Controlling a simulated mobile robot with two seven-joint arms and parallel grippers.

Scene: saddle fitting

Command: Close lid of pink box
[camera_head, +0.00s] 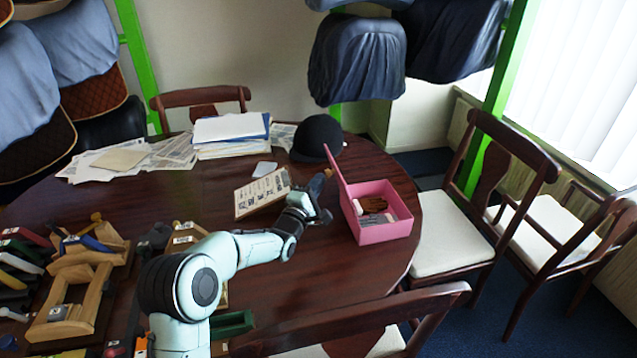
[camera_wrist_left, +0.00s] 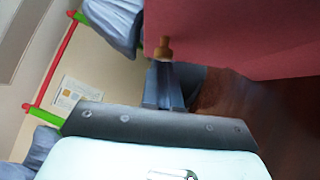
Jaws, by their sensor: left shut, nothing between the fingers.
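The pink box (camera_head: 386,233) stands on the right side of the dark round table. Its lid (camera_head: 339,176) is open and stands up from the left edge, leaning a little left; I see it nearly edge-on. Brown and pale items lie inside the box. My left gripper (camera_head: 326,173) is shut and empty, just left of the lid's outer face. In the left wrist view, the closed fingertips (camera_wrist_left: 165,46) are in front of the pink lid surface (camera_wrist_left: 240,38); I cannot tell whether they touch it. My right gripper is not in view.
A dark riding helmet (camera_head: 317,138) sits behind the lid. A printed sheet or booklet (camera_head: 262,192) lies left of my gripper, with stacked papers (camera_head: 230,128) farther back. Wooden holders and tools (camera_head: 82,270) crowd the table's left. Chairs (camera_head: 450,230) surround the table.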

